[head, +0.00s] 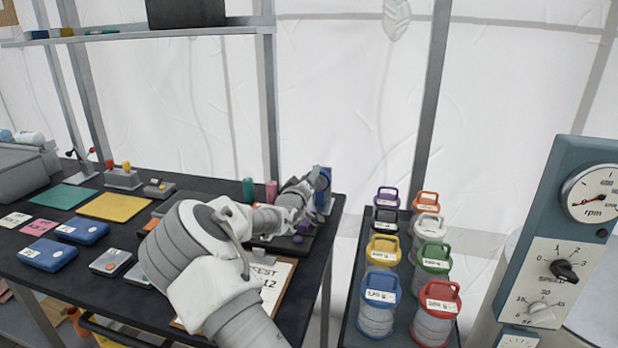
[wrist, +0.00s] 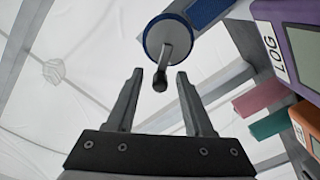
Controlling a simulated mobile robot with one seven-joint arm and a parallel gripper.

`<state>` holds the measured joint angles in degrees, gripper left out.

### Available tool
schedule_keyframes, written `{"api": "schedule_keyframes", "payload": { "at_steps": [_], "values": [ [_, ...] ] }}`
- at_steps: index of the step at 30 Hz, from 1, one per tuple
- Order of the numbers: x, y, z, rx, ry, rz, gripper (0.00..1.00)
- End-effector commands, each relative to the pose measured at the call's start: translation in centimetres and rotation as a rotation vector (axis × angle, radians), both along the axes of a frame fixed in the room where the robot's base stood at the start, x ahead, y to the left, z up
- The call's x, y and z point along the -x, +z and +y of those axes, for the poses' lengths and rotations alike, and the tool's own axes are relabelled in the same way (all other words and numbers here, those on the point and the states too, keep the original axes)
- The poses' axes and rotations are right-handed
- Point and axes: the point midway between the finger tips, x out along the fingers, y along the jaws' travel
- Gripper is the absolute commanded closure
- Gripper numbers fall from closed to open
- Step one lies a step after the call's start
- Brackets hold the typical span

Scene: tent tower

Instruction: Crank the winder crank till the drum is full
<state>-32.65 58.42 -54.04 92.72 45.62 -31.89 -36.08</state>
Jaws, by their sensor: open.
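The winder's drum (wrist: 155,40) shows in the wrist view as a round grey face with a blue rim. The winder crank (wrist: 165,62) is a short grey arm across that face, ending in a dark knob (wrist: 160,82). My gripper (wrist: 160,74) is open. The knob appears between its two fingertips, touching neither in the picture; its exact depth is unclear. In the head view the blue winder (head: 323,188) stands at the table's right end. My gripper (head: 296,200) is beside it, and my arm hides the crank. How full the drum is cannot be seen.
The dark table (head: 100,290) holds several blue boxes, a green mat (head: 60,197) and a yellow mat (head: 114,207). A clipboard (head: 275,290) lies partly under my arm. Several lidded jars (head: 376,318) stand to the right, near an rpm panel (head: 560,240). A purple LOG item (wrist: 292,40) is in the wrist view.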

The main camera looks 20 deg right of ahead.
Motion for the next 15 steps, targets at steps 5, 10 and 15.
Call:
{"api": "schedule_keyframes", "payload": {
  "at_steps": [5, 10, 15],
  "values": [
    [0.02, 0.00, 0.02, 0.000, 0.000, 0.000, 0.70],
    [0.02, 0.01, 0.02, 0.000, 0.000, 0.000, 1.00],
    [0.03, 0.01, 0.03, 0.000, 0.000, 0.000, 1.00]
  ]
}}
